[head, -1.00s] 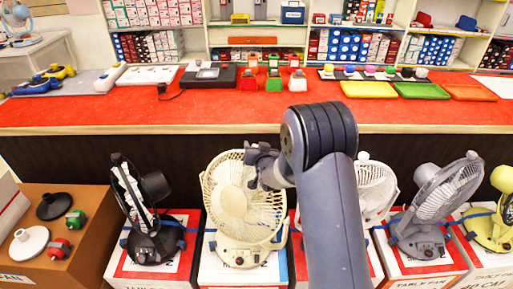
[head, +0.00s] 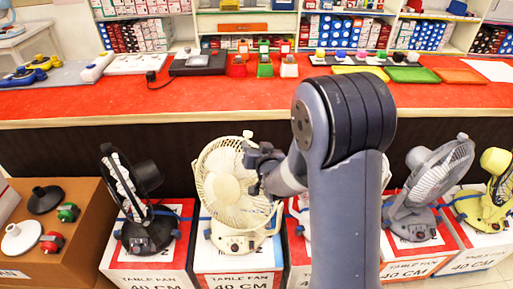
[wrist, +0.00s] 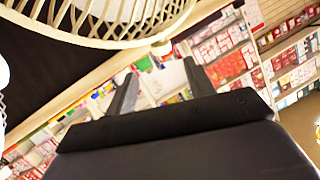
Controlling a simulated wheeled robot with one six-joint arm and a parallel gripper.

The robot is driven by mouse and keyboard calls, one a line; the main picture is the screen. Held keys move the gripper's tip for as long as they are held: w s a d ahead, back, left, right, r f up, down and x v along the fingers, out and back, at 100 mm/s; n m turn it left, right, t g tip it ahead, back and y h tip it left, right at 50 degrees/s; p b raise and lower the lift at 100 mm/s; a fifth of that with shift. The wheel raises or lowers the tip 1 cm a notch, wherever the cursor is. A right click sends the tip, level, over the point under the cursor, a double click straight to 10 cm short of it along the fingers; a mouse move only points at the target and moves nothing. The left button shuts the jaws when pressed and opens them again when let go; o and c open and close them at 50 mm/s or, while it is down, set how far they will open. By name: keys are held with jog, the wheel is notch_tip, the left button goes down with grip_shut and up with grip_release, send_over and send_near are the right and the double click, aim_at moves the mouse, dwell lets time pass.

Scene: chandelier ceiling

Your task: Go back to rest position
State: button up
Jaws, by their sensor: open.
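My gripper (head: 252,168) is in front of the cream table fan (head: 226,190), beside the right part of its round cage in the head view. In the wrist view my gripper (wrist: 160,85) has its two dark fingers spread apart with nothing between them. The fan's cage (wrist: 100,15) fills the top left of that view, close to the fingers; I cannot tell whether they touch it. My arm bends up and over in the head view and hides the fan to the right of the cream one.
A red counter (head: 190,100) runs across behind the fans, with coloured trays and small devices on it. A black fan (head: 140,205) stands left, a grey fan (head: 430,185) and a yellow fan (head: 490,195) right. A brown box (head: 75,255) stands far left.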

aim_at(249, 135)
dwell(0.6)
jog(key=p+x, duration=0.1)
jog(key=x, duration=0.9)
jog(key=shift+w+a+f, duration=0.1)
jog(key=shift+w+a, duration=0.05)
jog(key=shift+w, duration=0.1)
jog(key=shift+s, duration=0.15)
